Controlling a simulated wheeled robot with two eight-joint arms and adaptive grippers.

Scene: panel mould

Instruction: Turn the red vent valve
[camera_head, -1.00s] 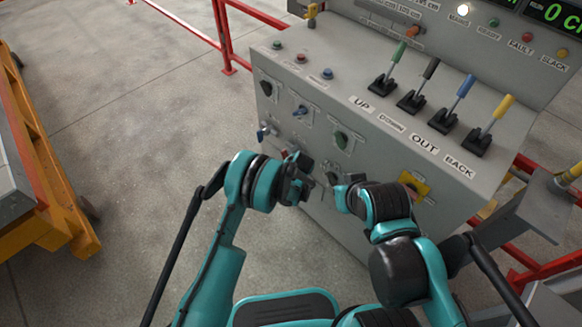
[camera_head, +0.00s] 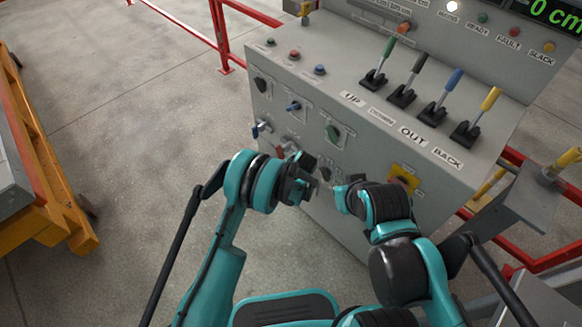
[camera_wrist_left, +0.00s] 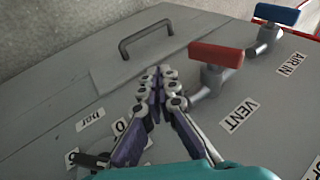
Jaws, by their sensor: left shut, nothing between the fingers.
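The red vent valve (camera_wrist_left: 216,54) shows in the left wrist view as a red bar handle on a grey stem, above the "VENT" label (camera_wrist_left: 238,115). My left gripper (camera_wrist_left: 159,76) is shut and empty, its tips left of the handle and apart from it in the picture. In the head view the valve (camera_head: 281,150) is a small red patch on the console front, partly hidden by my left gripper (camera_head: 313,184). My right gripper (camera_head: 341,194) is in front of the console, right of the left one; its jaw state is unclear.
A blue-handled valve (camera_wrist_left: 277,14) labelled "AIR IN" is right of the red one. A metal pull handle (camera_wrist_left: 146,38) is at upper left. The console top carries several levers (camera_head: 420,80). A yellow-backed button (camera_head: 403,178) is right. Open floor (camera_head: 130,150) lies left.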

